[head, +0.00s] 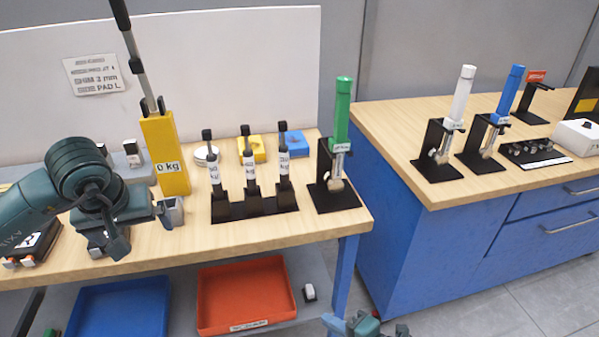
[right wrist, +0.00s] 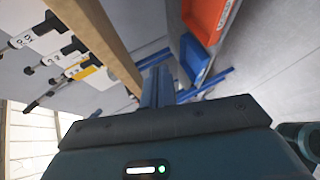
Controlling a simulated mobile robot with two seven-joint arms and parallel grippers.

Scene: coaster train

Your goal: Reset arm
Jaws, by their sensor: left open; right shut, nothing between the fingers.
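My left gripper (head: 142,230) is in the head view, over the front left part of the wooden workbench (head: 240,225). Its fingers are apart, with nothing seen between them. A small grey block (head: 172,212) is beside one fingertip; I cannot tell if they touch. My right gripper (head: 368,326) shows only in part at the bottom edge of the head view, low in front of the bench. It is shut and empty.
A black rack (head: 255,210) holds several upright tools. A green-handled tool (head: 341,115) stands right of it, and a yellow 0 kg block (head: 166,152) left. Below are a red tray (head: 245,295) and a blue tray (head: 120,305). A blue cabinet (head: 400,240) stands right.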

